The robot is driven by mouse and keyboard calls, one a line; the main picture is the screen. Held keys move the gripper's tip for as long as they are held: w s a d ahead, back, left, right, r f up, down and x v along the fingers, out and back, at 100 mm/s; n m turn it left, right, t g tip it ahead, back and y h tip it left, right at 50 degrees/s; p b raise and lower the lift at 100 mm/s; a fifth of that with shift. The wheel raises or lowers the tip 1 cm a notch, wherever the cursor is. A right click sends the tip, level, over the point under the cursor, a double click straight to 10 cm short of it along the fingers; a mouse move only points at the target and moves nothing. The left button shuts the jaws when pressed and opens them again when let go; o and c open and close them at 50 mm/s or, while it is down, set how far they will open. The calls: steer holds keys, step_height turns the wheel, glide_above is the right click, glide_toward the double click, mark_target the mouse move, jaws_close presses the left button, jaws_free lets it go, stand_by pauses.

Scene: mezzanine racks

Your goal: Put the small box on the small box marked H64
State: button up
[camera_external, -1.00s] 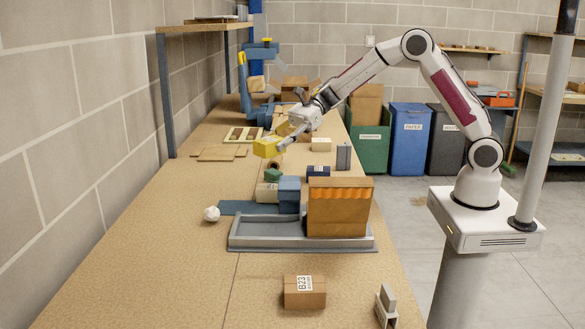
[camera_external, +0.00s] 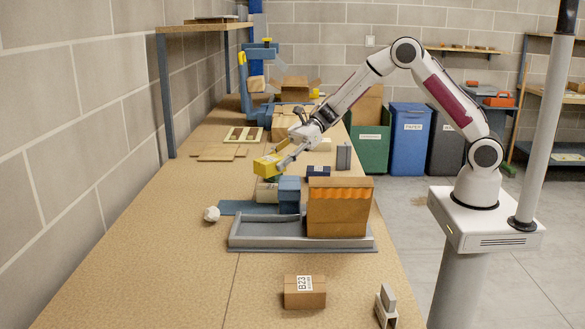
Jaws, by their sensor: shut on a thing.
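A small yellow box (camera_external: 268,166) is in my gripper (camera_external: 284,159), which is shut on its right end. The box is tilted and held above the bench. Below it stands a small cream box (camera_external: 266,192) with a dark mark on its front, too small to read. A green thing (camera_external: 272,179) shows just under the yellow box, mostly hidden. I cannot make out H64 on any box. A brown box (camera_external: 305,291) at the front reads B23.
A blue box (camera_external: 289,190) and a large brown carton (camera_external: 339,212) stand right of the cream box, by a grey tray (camera_external: 250,243). A navy box (camera_external: 318,170) and a grey block (camera_external: 343,157) are behind. A white crumpled ball (camera_external: 211,214) lies left. The front left bench is clear.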

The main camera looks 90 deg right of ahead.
mark_target(277, 173)
steer(key=shift+f, duration=0.15)
steer(key=shift+f, duration=1.7)
steer(key=shift+f, duration=0.55)
steer(key=o, duration=1.1)
steer(key=shift+o, duration=0.2)
steer(key=shift+r, duration=0.1)
steer(key=shift+r, duration=0.4)
steer(key=v, duration=1.2)
steer(key=shift+r, duration=0.1)
